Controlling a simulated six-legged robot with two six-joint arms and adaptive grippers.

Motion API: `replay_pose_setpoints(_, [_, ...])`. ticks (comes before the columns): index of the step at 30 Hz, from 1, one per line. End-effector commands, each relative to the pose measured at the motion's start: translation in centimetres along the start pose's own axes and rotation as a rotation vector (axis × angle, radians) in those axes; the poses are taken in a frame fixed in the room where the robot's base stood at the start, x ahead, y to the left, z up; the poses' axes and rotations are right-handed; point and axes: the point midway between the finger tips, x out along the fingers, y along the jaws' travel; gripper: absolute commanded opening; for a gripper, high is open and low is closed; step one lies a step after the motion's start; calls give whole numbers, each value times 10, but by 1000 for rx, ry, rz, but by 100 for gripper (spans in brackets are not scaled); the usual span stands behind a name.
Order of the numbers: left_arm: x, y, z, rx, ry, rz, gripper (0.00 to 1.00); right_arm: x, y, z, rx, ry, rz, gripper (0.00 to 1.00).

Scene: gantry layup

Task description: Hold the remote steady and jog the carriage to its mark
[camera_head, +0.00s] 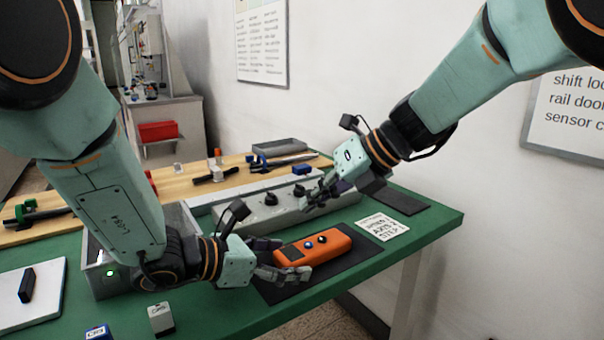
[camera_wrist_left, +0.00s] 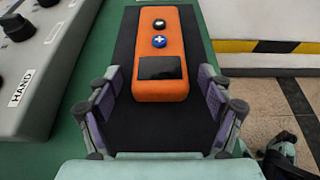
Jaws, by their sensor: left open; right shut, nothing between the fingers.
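The orange remote (camera_head: 322,246) lies flat on a black mat (camera_head: 350,262) on the green bench. Its round black and blue buttons and dark screen show in the left wrist view, where the remote (camera_wrist_left: 160,55) lies ahead of my fingers. My left gripper (camera_head: 292,262) is open at the remote's near-left end, its fingers (camera_wrist_left: 158,80) apart on either side of that end with visible gaps. My right gripper (camera_head: 312,195) is shut and empty, over the right part of the grey control panel (camera_head: 250,217) with black knobs. I cannot clearly make out the carriage or its mark.
A printed card (camera_head: 384,227) and a dark pad (camera_head: 410,205) lie right of the panel. A grey open box (camera_head: 100,265) stands left of my left gripper. Small blocks (camera_head: 161,318) sit at the front. A wooden board (camera_head: 180,180) with tools runs behind.

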Motion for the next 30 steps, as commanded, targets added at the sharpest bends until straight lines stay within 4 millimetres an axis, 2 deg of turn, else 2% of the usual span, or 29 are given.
replay_pose_setpoints(10, [-5,1,0,-2,-1,2,81,0,0,0,0,0,0,0])
replay_pose_setpoints(21, [-54,0,1,-4,-5,1,81,0,0,0,0,0,0,0])
replay_pose_setpoints(30, [-74,0,0,-1,-1,1,81,0,0,0,0,0,0,0])
